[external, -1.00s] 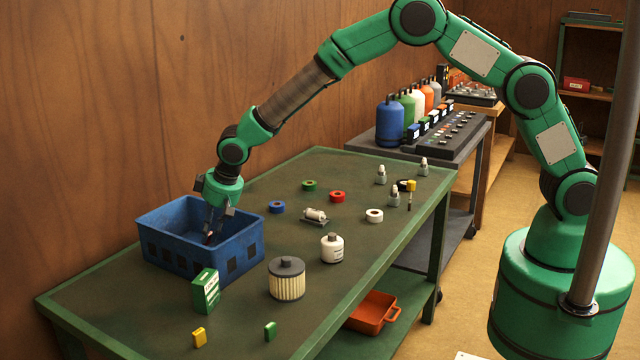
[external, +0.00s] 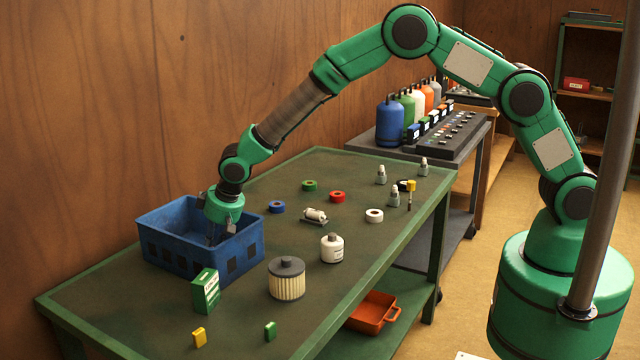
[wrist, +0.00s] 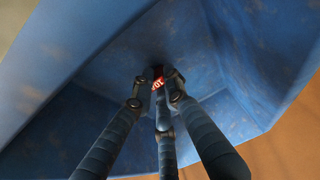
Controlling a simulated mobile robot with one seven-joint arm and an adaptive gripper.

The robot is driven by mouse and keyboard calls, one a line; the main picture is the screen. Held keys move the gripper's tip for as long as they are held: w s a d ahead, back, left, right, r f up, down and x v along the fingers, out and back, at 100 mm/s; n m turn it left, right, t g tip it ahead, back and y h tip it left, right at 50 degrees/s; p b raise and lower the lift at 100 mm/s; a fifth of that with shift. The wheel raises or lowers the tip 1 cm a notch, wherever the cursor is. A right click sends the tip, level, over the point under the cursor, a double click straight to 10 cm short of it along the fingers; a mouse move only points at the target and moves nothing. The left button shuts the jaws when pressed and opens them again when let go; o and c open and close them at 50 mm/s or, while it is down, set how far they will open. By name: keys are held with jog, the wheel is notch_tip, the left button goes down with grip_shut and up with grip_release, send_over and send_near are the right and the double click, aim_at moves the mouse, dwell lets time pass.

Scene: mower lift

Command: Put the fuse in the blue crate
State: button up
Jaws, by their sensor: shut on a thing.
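The blue crate (external: 207,256) stands at the left end of the green workbench, and its inside fills most of the wrist view (wrist: 245,50). My gripper (external: 212,238) points down inside the crate, with its fingertips mostly hidden by the crate wall. In the wrist view, the fingers (wrist: 157,86) are shut on a small red fuse (wrist: 157,82) with pale marking. Only part of the fuse shows between the fingertips. It is low in the crate, but I cannot tell whether it touches the floor. The fuse is hidden in the external view.
A green-and-white box (external: 206,291) stands close before the crate. A filter (external: 287,279), a white bottle (external: 332,248), tape rolls and yellow (external: 199,337) and green (external: 270,331) pieces are on the workbench (external: 130,310). A wooden wall rises behind.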

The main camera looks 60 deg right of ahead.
jog(key=shift+f, duration=0.15)
jog(key=o, duration=0.7)
jog(key=shift+o, duration=0.2)
jog(key=shift+s+r, duration=0.1)
jog(key=shift+r, duration=0.5)
jog(key=p+v, duration=0.2)
jog(key=v, duration=0.9)
jog(key=shift+s, duration=0.1)
jog(key=shift+d+r, duration=0.1)
